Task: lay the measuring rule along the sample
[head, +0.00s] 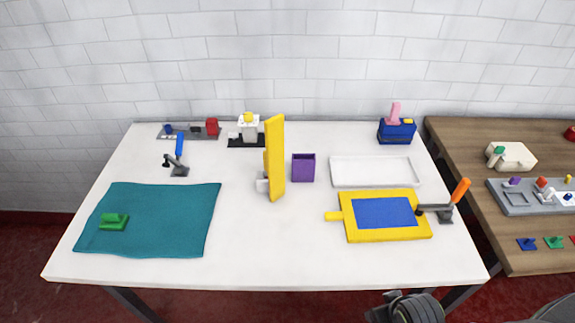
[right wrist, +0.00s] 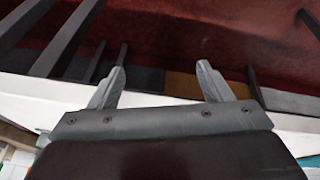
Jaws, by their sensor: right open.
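A long yellow bar (head: 275,158), which looks like the measuring rule, stands upright near the table's middle, with a small white part at its side. A teal cloth (head: 170,215) lies flat at the left with a green block (head: 114,222) on it. A blue panel (head: 384,212) lies in a yellow frame (head: 348,228) at the right; I cannot tell which of these is the sample. My right gripper (right wrist: 160,68) is open and empty in the right wrist view, away from the rule. My left gripper is not in view.
A purple box (head: 303,168) stands beside the bar. A white tray (head: 338,184) lies behind the yellow frame. Orange-handled (head: 460,191) and blue-handled (head: 180,146) clamps stand at either side. The white table's front middle (head: 275,250) is clear. A wooden table (head: 465,152) adjoins at right.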

